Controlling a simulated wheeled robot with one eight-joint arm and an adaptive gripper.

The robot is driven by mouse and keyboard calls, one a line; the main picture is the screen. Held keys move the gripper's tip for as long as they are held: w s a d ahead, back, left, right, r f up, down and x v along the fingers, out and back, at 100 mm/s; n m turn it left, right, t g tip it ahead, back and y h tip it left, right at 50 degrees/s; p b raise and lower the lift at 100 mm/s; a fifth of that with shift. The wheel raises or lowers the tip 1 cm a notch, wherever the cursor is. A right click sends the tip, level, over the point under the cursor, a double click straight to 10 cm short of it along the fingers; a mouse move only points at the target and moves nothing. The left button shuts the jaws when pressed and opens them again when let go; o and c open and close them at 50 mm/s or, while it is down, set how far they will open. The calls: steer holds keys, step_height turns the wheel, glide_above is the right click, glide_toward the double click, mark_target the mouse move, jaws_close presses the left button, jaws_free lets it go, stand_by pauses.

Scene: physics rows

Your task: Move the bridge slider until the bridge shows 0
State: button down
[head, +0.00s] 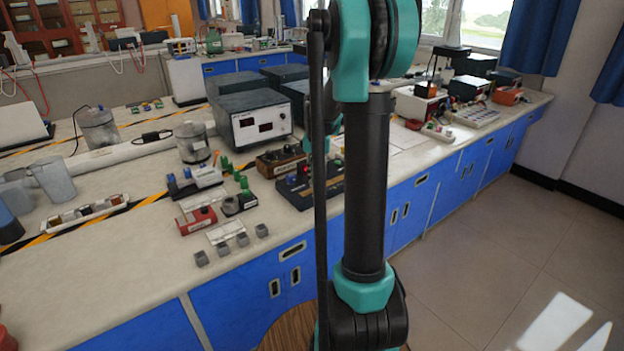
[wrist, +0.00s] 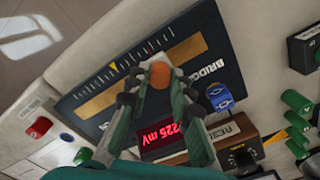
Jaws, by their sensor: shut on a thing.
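The bridge (wrist: 215,65) is a dark panel with a tick scale (wrist: 130,62), a tan slot and a red display (wrist: 160,132). The display is upside down in the wrist view and appears to read 225 mV; a sign, if any, is unclear. The slider's orange knob (wrist: 159,76) is between the fingers of my gripper (wrist: 160,84), which is shut on it. A yellow pointer (wrist: 113,66) stands at the scale, left of the knob in the picture. In the head view the bridge (head: 325,190) is partly hidden behind my arm, and the knob is not clear.
A wooden resistance box (head: 280,160) stands beside the bridge, with a power supply (head: 250,118) behind it. Green and blue terminals (wrist: 298,100) lie near the panel. Small grey blocks (head: 222,247) sit near the bench's front edge.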

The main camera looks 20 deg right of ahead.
mark_target(316, 178)
steer(key=c, duration=1.3)
jaws_free()
step_height(316, 178, up, 12)
steer(key=s+a+f+n+t, duration=0.1)
steer(key=s+a+f, duration=0.1)
steer(key=s+f, duration=0.4)
steer(key=s+a+f+n+t, duration=0.1)
steer(key=s+f, duration=0.4)
steer(key=s, duration=0.5)
steer(key=s+a+f+n+t, duration=0.2)
steer(key=s+a+f, duration=0.3)
steer(key=s, duration=0.3)
steer(key=shift+s+a+f+n, duration=0.1)
steer(key=shift+s+f+n, duration=0.15)
steer(key=shift+f, duration=0.2)
steer(key=shift+s+f+n, duration=0.15)
steer(key=shift+f+n, duration=0.1)
steer(key=shift+f, duration=0.15)
